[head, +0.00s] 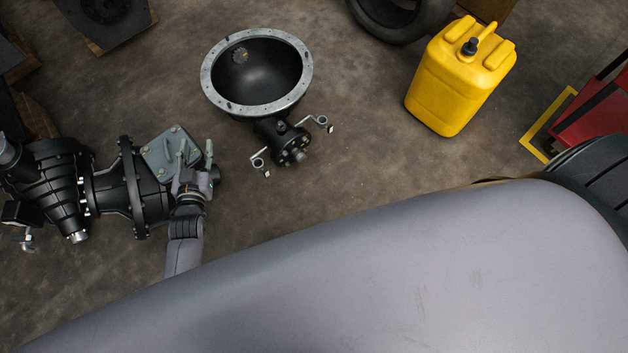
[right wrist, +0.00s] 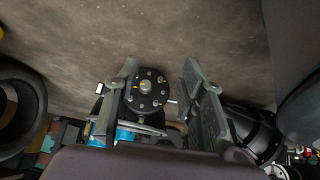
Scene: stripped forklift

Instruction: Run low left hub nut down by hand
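In the right wrist view a round black hub (right wrist: 150,88) with several nuts or studs, some with yellow marks, shows between the fingers of my right gripper (right wrist: 162,88). Those fingers are spread apart and hold nothing that I can see. I cannot tell which fastener is the low left hub nut, or whether the fingers touch the hub.
A black bowl-shaped housing with a metal rim (head: 210,82) stands on the floor. A yellow canister (head: 455,80), a tyre (head: 400,20) and a red and yellow frame (head: 595,115) are to the right. My grey body covers the lower right. Floor between housing and canister is clear.

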